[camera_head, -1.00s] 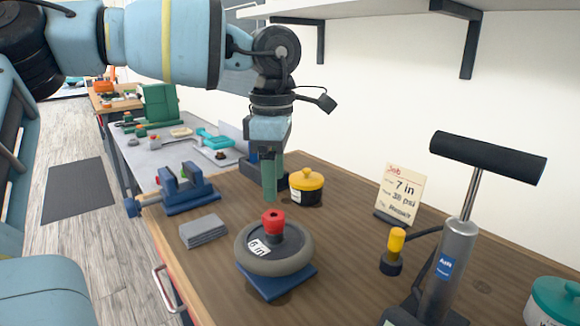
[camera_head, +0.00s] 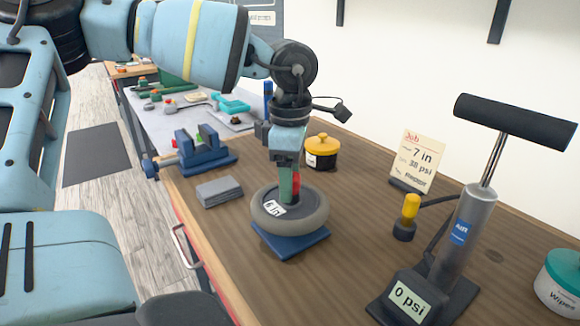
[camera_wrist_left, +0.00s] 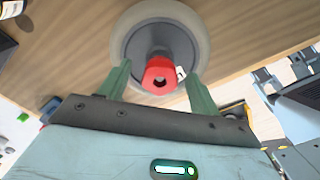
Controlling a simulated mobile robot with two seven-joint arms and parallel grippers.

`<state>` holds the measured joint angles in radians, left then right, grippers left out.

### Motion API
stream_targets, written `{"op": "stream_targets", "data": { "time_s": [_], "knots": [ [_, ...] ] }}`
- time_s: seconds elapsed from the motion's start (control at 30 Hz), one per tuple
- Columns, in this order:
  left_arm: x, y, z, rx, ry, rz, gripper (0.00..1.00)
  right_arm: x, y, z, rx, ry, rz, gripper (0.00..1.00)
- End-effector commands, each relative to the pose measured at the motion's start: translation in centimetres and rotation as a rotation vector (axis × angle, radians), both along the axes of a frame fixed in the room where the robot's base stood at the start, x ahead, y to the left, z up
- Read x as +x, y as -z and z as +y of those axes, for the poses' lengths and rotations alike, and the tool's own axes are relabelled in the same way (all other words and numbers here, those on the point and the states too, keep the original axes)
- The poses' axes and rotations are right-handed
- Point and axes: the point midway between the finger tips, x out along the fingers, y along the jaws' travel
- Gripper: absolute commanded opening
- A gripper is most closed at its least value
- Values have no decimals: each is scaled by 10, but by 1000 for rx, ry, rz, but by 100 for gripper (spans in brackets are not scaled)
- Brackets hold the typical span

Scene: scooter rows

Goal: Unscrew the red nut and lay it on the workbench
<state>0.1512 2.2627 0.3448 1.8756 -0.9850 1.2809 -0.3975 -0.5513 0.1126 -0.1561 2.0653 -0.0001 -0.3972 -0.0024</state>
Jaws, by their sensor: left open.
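The red nut (camera_head: 297,184) stands on the hub of a small grey wheel (camera_head: 318,213), which lies flat on a blue stand (camera_head: 292,243). In the left wrist view the red nut (camera_wrist_left: 158,77) shows from above with a hole in its middle. My left gripper (camera_head: 290,192) is above the wheel hub with its green fingers pointing down. In the left wrist view its open fingers (camera_wrist_left: 158,82) are on either side of the nut, with gaps between. My right gripper is not in view. The wooden workbench (camera_head: 365,262) carries the wheel.
A grey block (camera_head: 219,191) and a blue vise (camera_head: 205,152) are left of the wheel. A yellow-lidded jar (camera_head: 322,152) stands behind it. A floor pump (camera_head: 465,235), a job card (camera_head: 417,160) and a teal-lidded tub (camera_head: 560,280) are to the right. Bare wood lies between wheel and pump.

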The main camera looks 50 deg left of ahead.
Motion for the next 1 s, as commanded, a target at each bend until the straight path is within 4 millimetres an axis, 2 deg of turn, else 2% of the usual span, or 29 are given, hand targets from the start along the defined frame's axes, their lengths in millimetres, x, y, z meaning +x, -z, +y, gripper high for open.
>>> {"op": "stream_targets", "data": {
  "time_s": [0.13, 0.17, 0.5, 0.67, 1.0],
  "knots": [
    [0, 0, 0, 0, 0, 0, 63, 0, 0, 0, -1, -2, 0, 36],
    [0, 0, 0, 0, 0, 0, 60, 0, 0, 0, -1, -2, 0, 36],
    [0, 0, 0, 0, 0, 0, 16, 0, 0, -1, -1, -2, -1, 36],
    [0, 0, 0, 2, -50, -1, 15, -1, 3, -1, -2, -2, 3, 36],
    [1, 1, 1, 3, -449, -1, 15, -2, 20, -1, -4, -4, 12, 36]
  ]
}}
